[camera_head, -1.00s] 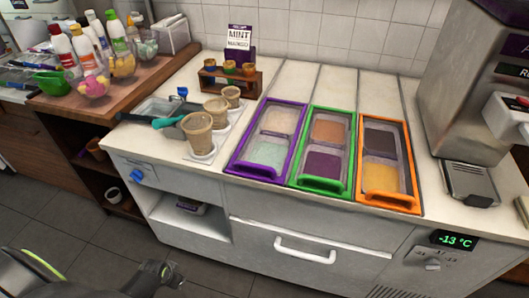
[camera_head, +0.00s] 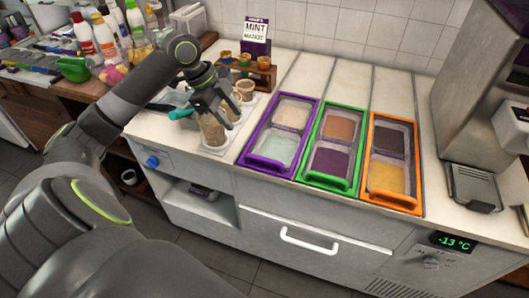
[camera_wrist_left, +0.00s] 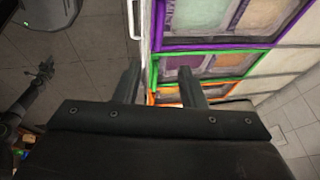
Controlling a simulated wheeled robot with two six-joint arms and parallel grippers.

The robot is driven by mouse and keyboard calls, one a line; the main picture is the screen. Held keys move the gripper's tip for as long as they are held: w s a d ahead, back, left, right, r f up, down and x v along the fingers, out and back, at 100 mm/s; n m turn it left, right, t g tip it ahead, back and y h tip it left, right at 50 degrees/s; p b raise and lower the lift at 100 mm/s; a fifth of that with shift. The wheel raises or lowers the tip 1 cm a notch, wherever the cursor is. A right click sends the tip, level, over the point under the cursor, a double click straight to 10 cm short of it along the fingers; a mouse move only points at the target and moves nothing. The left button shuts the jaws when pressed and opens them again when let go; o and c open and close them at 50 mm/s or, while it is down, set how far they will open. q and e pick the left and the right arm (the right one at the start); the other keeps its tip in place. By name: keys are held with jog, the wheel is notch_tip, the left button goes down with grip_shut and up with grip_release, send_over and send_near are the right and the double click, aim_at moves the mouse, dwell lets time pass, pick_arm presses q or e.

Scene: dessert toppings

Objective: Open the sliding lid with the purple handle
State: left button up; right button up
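The purple-framed lid (camera_head: 246,150) is the leftmost of three on the counter. Its purple handle (camera_head: 265,165) lies at the front edge, and pale contents show inside the frame. The purple frame also shows at the top of the left wrist view (camera_wrist_left: 205,46). My left gripper (camera_head: 220,118) is above the cups, left of the purple lid and apart from its handle. Its fingers (camera_wrist_left: 160,88) stand apart with nothing between them. My right gripper (camera_wrist_left: 46,69) seems to show small at the left of the wrist view, over the floor; its opening is unclear.
Green (camera_head: 323,182) and orange (camera_head: 390,200) lids with handles sit to the right. Cups (camera_head: 213,130) stand below my left gripper. A topping rack (camera_head: 262,75) and mint sign (camera_head: 256,32) stand behind. A grey machine (camera_head: 476,100) is at the right.

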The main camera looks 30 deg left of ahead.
aim_at(263, 158)
pick_arm(q)
jog(key=p+x, duration=0.1)
jog(key=x, duration=1.6)
jog(key=shift+d+f+p, duration=0.1)
jog(key=shift+f+p, duration=0.05)
jog(key=shift+p, duration=0.25)
grip_shut()
